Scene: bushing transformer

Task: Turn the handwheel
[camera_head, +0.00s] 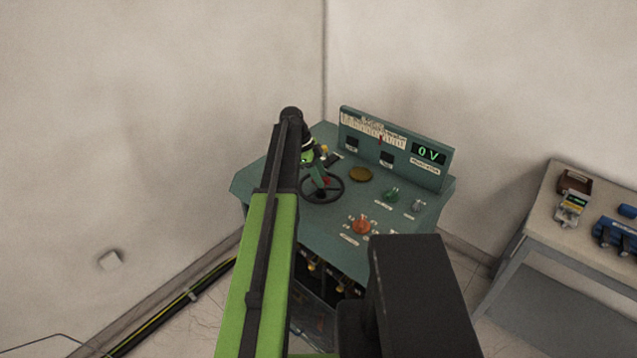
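The handwheel (341,192) is a black ring lying on the sloped top of the green control desk (400,240), left of its middle. My green and black arm reaches over the desk from below. My gripper (320,182) is at the upper left part of the wheel, seen small and partly covered by my arm. I cannot tell whether it touches the rim or whether its fingers are open or shut. The left part of the wheel is partly hidden. The desk's display (429,154) reads 0 V in green.
The desk also carries an orange knob (361,225), a green knob (392,195) and a round brass-coloured disc (360,174). A side table (545,203) with tools stands at the right. Walls close in behind the desk, and cables (170,310) run along the floor at left.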

